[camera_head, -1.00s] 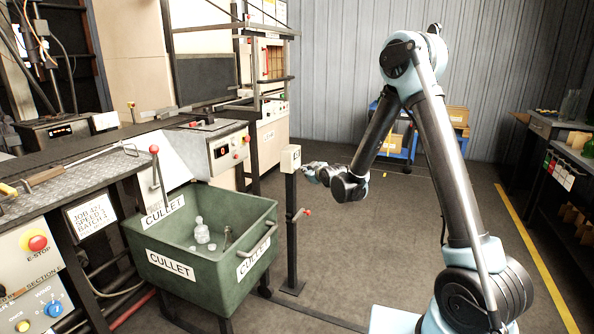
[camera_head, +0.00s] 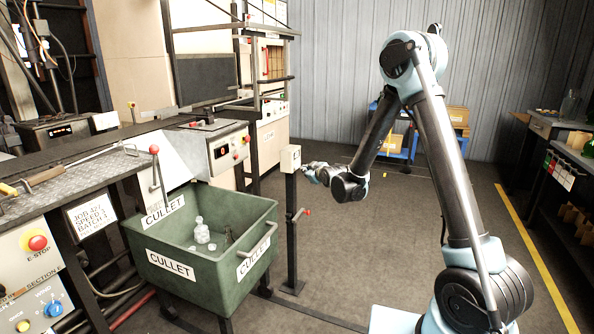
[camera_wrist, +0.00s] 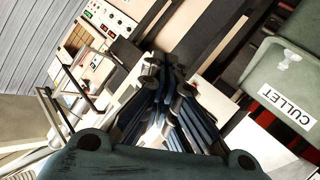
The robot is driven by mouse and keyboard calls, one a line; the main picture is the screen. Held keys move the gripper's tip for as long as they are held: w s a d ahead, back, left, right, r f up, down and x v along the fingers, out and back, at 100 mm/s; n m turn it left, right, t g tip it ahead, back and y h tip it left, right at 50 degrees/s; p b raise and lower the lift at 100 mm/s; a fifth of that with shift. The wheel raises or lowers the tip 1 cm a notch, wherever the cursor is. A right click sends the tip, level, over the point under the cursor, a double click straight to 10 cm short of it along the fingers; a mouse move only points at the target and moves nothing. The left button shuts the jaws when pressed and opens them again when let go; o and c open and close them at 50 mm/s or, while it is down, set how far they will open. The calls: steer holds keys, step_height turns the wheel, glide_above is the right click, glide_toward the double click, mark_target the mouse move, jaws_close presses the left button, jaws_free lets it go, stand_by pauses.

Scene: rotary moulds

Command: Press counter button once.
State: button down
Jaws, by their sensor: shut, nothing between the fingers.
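A small cream box (camera_head: 290,158), which looks like the counter, sits on top of a dark post (camera_head: 292,230) in the head view. Its button is too small to make out. My gripper (camera_head: 307,169) is just to the right of the box, close to its side. I cannot tell whether they touch. In the wrist view my gripper (camera_wrist: 164,72) shows its dark fingers shut, with nothing held between them. The counter box cannot be clearly picked out there, as the fingers cover the middle of the view.
A green cullet bin (camera_head: 188,290) with a clear bottle (camera_head: 201,231) stands left of the post; it also shows in the wrist view (camera_wrist: 252,72). A red-tipped lever (camera_head: 303,212) sticks out of the post below the box. The floor (camera_head: 370,250) to the right is clear.

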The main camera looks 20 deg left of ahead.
steer(key=shift+a, duration=0.45)
steer(key=shift+a, duration=0.45)
stand_by(0.8)
steer(key=shift+d, duration=0.15)
stand_by(0.3)
steer(key=shift+d, duration=0.75)
steer(key=shift+s+d, duration=0.15)
steer(key=shift+d, duration=1.1)
steer(key=shift+s+d, duration=0.15)
steer(key=shift+d, duration=1.1)
steer(key=shift+r, duration=0.1)
